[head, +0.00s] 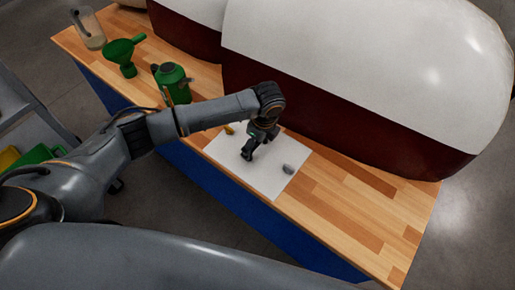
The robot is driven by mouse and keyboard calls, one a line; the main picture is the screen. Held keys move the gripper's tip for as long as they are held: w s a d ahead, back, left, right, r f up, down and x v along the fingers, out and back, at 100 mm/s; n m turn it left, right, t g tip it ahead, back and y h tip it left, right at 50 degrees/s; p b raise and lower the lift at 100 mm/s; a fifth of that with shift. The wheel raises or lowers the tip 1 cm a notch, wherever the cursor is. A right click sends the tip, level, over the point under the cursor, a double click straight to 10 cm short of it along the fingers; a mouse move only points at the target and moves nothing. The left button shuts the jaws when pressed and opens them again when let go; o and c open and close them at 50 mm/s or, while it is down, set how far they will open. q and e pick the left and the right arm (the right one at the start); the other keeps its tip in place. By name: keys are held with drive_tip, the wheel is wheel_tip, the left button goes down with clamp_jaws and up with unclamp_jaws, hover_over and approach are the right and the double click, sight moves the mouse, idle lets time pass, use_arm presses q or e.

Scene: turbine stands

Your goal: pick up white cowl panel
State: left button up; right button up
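A large rounded cowl (380,60), white above and dark red below, stands along the back of the wooden table. A second white and dark red cowl (190,18) stands behind it to the left. My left gripper (249,153) points down over a flat white sheet (235,165) on the table, in front of the large cowl and apart from it. Its fingers are small and dark, and I cannot tell whether they are open or shut. My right gripper is not in view.
A small grey object (289,169) and a yellow piece (229,129) lie on the sheet. A green can (173,84), a green funnel (122,56) and a clear beaker (88,28) stand at the table's left. The table's right end (370,215) is bare.

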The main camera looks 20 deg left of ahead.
use_arm(q)
drive_tip(key=c, duration=0.9)
drive_tip(key=shift+r, duration=0.1)
drive_tip(key=shift+w+r, duration=0.1)
drive_tip(key=shift+r, duration=0.4)
drive_tip(key=s+d+r+b, duration=0.1)
drive_tip(key=s+d+r, duration=0.8)
drive_tip(key=r, duration=0.3)
drive_tip(key=shift+s+d, duration=0.2)
drive_tip(key=shift+d, duration=0.6)
